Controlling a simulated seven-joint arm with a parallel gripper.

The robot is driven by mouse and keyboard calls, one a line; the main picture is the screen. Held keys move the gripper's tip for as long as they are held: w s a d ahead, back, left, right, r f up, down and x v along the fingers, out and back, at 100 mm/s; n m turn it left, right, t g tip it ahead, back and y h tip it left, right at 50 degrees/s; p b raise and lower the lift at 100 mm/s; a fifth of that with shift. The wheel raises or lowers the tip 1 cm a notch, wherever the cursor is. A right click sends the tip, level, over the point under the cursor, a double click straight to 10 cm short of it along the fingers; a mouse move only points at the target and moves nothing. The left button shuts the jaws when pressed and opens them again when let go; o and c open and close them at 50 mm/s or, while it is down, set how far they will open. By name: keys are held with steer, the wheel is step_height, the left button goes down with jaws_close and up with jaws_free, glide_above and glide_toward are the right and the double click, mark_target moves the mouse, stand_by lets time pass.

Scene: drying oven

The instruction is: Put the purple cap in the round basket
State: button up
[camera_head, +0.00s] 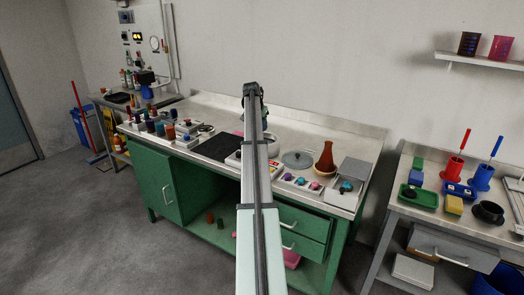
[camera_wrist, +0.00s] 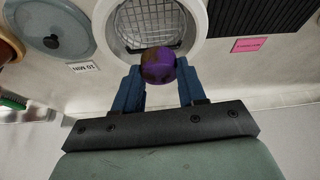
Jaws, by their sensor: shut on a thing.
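The purple cap (camera_wrist: 159,66) is held between the blue fingers of my gripper (camera_wrist: 158,74) in the wrist view. It has a brownish patch on its upper left. The round basket (camera_wrist: 196,20), with a pale rim and a wire mesh bottom, lies just beyond the cap, which overlaps the near part of its rim in the picture. I cannot tell the cap's height above it. In the head view, my arm hides most of the basket (camera_head: 233,160), and the cap cannot be made out.
A black ribbed mat (camera_wrist: 262,18) and a pink label (camera_wrist: 250,45) lie right of the basket in the wrist view. A grey round lid (camera_wrist: 48,28) and a "20 MIN" label (camera_wrist: 83,68) lie left. In the head view, a red-brown flask (camera_head: 326,158) stands right of my arm.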

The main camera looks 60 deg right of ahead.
steer(key=shift+s+d+r+m+g, duration=0.1)
steer(key=shift+s+m+g, duration=0.1)
steer(key=shift+m, duration=0.3)
steer(key=shift+s+d+m+g, duration=0.1)
steer(key=shift+m+g, duration=0.1)
steer(key=shift+m, duration=0.3)
steer(key=shift+m+g, duration=0.3)
steer(key=shift+m, duration=0.5)
steer(key=shift+a+f, duration=0.1)
steer(key=shift+f, duration=4.95)
steer(key=shift+f, duration=0.1)
steer(key=o, duration=0.7)
steer(key=v, duration=1.2)
